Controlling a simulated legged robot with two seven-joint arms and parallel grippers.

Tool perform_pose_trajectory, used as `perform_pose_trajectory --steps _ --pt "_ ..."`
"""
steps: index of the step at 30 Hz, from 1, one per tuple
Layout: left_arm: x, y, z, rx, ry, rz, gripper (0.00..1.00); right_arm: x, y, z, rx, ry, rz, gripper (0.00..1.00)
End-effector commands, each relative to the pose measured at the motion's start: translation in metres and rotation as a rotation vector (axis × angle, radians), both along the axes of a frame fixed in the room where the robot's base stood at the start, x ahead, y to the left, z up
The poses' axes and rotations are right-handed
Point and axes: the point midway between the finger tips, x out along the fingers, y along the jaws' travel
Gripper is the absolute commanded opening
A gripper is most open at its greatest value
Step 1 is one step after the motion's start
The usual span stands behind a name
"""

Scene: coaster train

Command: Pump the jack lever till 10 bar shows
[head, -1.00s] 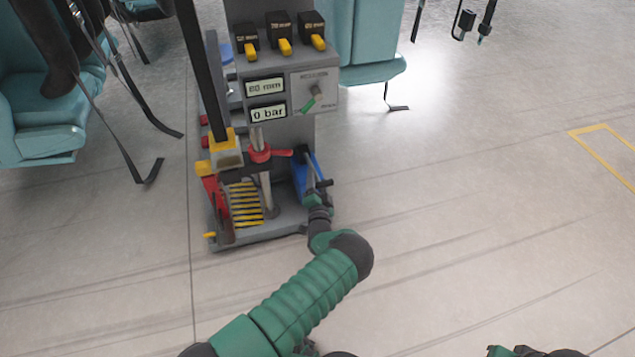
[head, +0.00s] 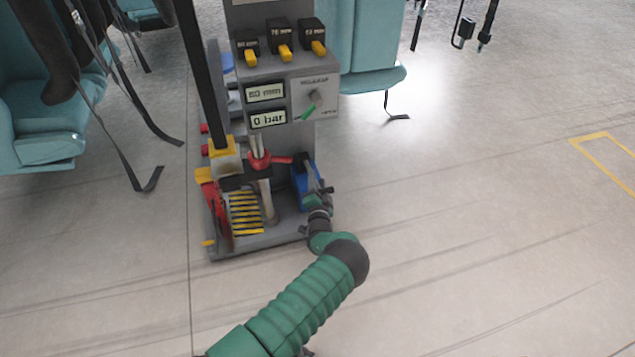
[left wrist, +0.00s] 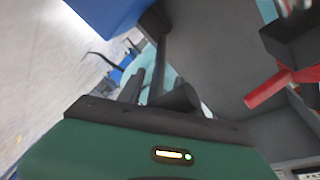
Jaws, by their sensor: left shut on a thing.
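The grey press stand (head: 285,85) stands ahead, and its lower display (head: 268,118) reads 0 bar. The blue jack pump (head: 303,188) sits at the right of its base, with the dark jack lever (head: 325,190) beside it. My left gripper (head: 320,201) is at the lever, low by the base's right edge. In the left wrist view my left gripper (left wrist: 157,92) is shut on the dark lever (left wrist: 161,62), which rises between the fingers. The blue pump (left wrist: 105,12) shows at the top there. My right gripper is out of view.
A release knob with a green pointer (head: 308,112) is on the panel. A red handle (head: 285,160) sticks out above the pump and shows close by in the left wrist view (left wrist: 275,85). Teal seats (head: 40,120) with hanging straps stand left.

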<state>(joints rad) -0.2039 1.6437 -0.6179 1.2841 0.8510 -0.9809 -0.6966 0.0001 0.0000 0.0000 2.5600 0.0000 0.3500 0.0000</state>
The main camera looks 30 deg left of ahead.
Motion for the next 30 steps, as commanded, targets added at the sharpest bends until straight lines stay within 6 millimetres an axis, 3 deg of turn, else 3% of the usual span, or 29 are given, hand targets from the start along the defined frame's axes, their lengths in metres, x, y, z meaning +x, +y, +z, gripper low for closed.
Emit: perform_pose_trajectory --steps 7,20,26,30 --pt "0.000 -0.003 -0.003 -0.008 0.004 -0.004 0.00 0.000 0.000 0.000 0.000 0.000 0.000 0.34" --pt "0.003 -0.003 0.009 -0.045 0.026 -0.007 0.00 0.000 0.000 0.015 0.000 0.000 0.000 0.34" --pt "0.005 -0.001 0.022 -0.074 0.050 -0.007 0.00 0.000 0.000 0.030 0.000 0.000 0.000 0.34" --pt "0.009 0.003 0.038 -0.122 0.086 -0.007 0.00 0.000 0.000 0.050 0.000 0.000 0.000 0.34"
